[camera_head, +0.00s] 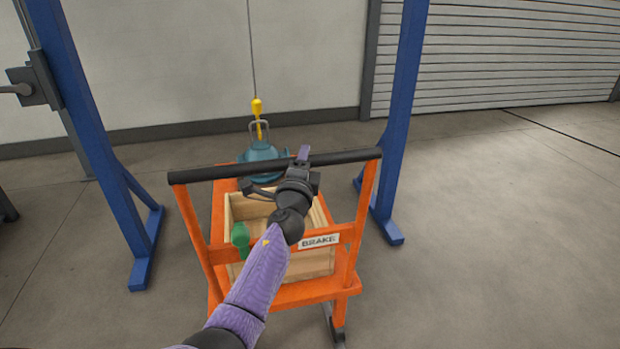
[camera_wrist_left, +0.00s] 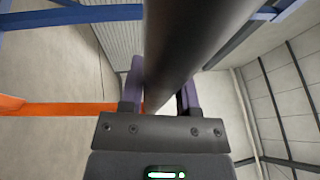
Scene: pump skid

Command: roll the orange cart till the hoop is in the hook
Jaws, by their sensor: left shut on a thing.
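The orange cart (camera_head: 318,291) stands between the blue posts, its black push bar (camera_head: 225,171) toward me. On its far part sits a teal pump (camera_head: 262,153) with a grey hoop (camera_head: 267,123) on top. A yellow hook (camera_head: 257,108) hangs on a cable from above. In the head view the hook's lower end overlaps the hoop; I cannot tell if it is through it or in front. My left gripper (camera_head: 303,157) is shut on the push bar, right of its middle; the bar passes between the fingers in the left wrist view (camera_wrist_left: 160,90). My right gripper is out of view.
A wooden crate (camera_head: 320,262) with a green item (camera_head: 240,238) rides on the cart, behind a BRAKE sign (camera_head: 319,240). Blue gantry legs stand at the left (camera_head: 90,110) and right (camera_head: 402,100), with feet on the floor. Floor right of the gantry is clear.

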